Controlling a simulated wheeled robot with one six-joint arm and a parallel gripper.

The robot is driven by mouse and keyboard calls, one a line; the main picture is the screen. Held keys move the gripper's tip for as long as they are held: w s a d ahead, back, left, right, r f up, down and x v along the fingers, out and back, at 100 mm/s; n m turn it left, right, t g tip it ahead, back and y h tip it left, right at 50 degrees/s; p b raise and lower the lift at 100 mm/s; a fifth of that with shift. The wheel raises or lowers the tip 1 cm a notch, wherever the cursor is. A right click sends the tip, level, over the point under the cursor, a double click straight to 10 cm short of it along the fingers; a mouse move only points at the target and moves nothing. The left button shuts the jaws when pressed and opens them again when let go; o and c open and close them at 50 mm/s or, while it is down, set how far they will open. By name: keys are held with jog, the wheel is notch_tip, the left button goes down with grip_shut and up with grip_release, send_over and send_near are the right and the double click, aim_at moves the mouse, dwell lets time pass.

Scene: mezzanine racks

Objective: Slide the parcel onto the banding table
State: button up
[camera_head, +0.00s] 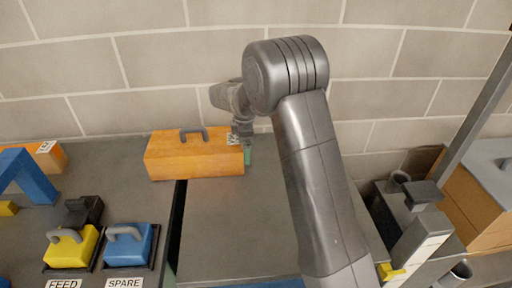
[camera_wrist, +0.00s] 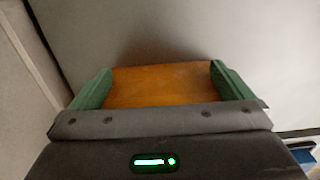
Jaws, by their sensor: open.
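The parcel (camera_head: 190,156), an orange box with a grey handle on top, lies near the back wall. It straddles the dark gap between a left grey tabletop (camera_head: 120,195) and a right grey tabletop (camera_head: 235,225). No label shows which one is the banding table. My gripper (camera_head: 247,156) is at the parcel's right end, partly hidden by my arm. In the wrist view, the green fingers of my gripper (camera_wrist: 160,84) stand wide apart, with the orange parcel (camera_wrist: 160,86) seen between them. I cannot tell whether they touch it.
On the left tabletop sit a yellow block (camera_head: 72,248) by a FEED label, a blue block (camera_head: 128,246) by a SPARE label, and a blue arch (camera_head: 28,175). Another orange box (camera_head: 48,157) is at far left. Grey equipment (camera_head: 410,225) stands right.

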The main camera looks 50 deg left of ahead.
jog(key=shift+w+d, duration=0.9)
jog(key=shift+w, duration=0.25)
notch_tip(320, 180, up, 13)
jog(key=p, duration=0.9)
jog(key=shift+p, duration=0.35)
